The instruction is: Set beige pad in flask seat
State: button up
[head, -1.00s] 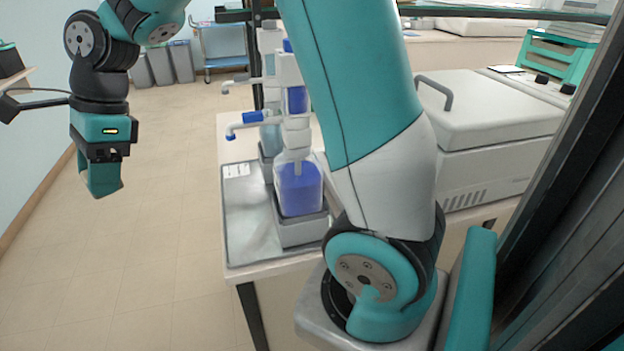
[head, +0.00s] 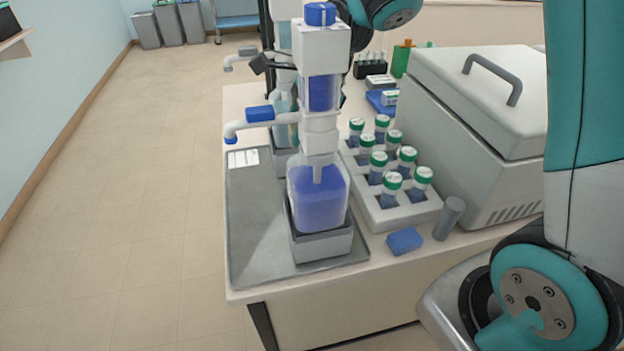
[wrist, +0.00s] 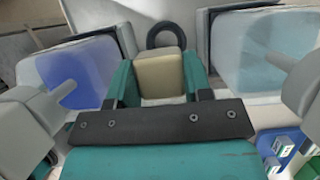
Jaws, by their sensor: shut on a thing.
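My gripper (wrist: 160,85) is shut on the beige pad (wrist: 160,74), which sits between its teal fingers in the wrist view. The gripper and pad hang between the blue-filled flask (wrist: 75,75) on the left and a pale clear-blue flask (wrist: 262,52) on the right. In the head view, the blue flask (head: 319,200) stands in a grey box-shaped seat (head: 322,246). A dark-rimmed seat (wrist: 204,30) surrounds the pale flask. Which seat is meant cannot be told. In the head view my gripper is hidden behind the dispenser.
A dispenser (head: 320,52) with a blue-tipped spout stands over the blue flask. A grey tray (head: 255,235) lies on the bench. To the right are a rack (head: 412,214) of green-capped bottles, a blue block (head: 404,241) and a white lidded machine (head: 480,110). A black ring (wrist: 165,33) shows beyond the pad.

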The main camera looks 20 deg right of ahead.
notch_tip(320, 180, down, 13)
jog(key=shift+r, duration=0.1)
dwell(0.3)
jog(key=shift+s+f, duration=0.1)
jog(key=shift+f, duration=0.5)
jog(key=o, duration=0.8)
jog(key=shift+s+d+f+b, duration=0.1)
jog(key=shift+b, duration=0.2)
jog(key=shift+o, duration=0.2)
jog(key=shift+r, duration=0.5)
jog(key=shift+o, duration=0.6)
jog(key=v, duration=1.2)
jog(key=shift+r+p, duration=0.3)
